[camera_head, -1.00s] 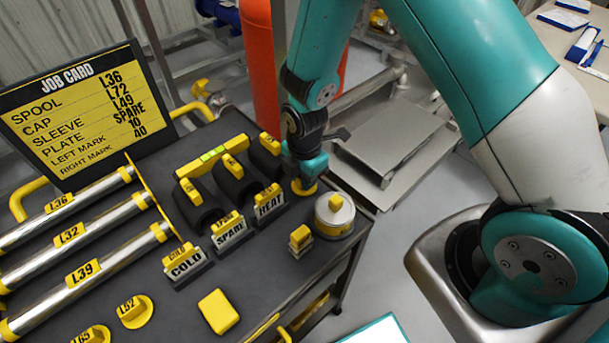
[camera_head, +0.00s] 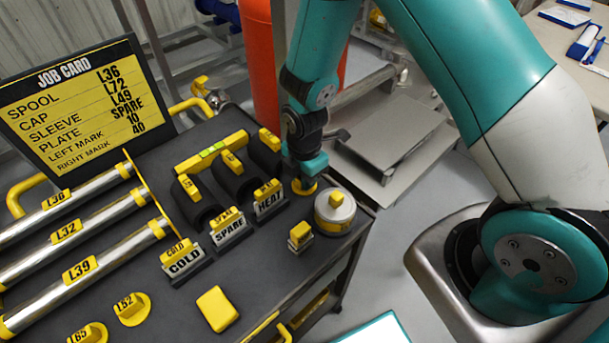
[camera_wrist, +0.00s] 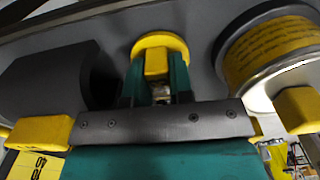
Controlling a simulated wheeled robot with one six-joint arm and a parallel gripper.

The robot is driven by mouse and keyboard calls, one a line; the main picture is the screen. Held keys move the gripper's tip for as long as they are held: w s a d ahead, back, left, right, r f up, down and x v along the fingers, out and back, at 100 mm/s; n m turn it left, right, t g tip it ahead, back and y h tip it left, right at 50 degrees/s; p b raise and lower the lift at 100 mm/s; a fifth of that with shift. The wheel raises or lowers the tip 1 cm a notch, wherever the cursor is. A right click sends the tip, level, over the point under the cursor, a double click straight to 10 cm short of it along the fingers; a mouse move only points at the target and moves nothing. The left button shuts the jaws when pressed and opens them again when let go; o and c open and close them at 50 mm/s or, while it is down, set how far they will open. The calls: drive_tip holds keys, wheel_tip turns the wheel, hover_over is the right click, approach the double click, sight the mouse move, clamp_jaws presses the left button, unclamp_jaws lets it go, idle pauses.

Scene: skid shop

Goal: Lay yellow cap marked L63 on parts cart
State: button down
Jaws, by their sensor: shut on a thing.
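A yellow cap (camera_wrist: 160,42) with a round disc and a block grip is between my gripper's fingers in the wrist view; no marking on it is readable. In the head view its yellow edge (camera_head: 304,190) shows under my gripper (camera_head: 307,178). My gripper (camera_wrist: 157,82) is shut on the cap's block, pointing down at the dark top of the parts cart (camera_head: 262,262), near its far right edge. I cannot tell whether the cap touches the cart top. The cap is between the black sleeves and a round tin.
The round tin (camera_head: 334,216) stands close right of the cap, and the HEAT plate (camera_head: 270,201) close left. Two yellow caps (camera_head: 131,308) (camera_head: 88,334), a yellow block (camera_head: 217,309), silver spools (camera_head: 85,268) and the job card (camera_head: 82,112) are also on the cart.

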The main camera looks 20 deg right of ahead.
drive_tip(key=shift+f, duration=0.15)
drive_tip(key=c, duration=0.9)
unclamp_jaws()
drive_tip(key=shift+c, duration=0.6)
drive_tip(key=shift+c, duration=0.3)
wheel_tip(320, 180, up, 8)
drive_tip(key=p, duration=0.6)
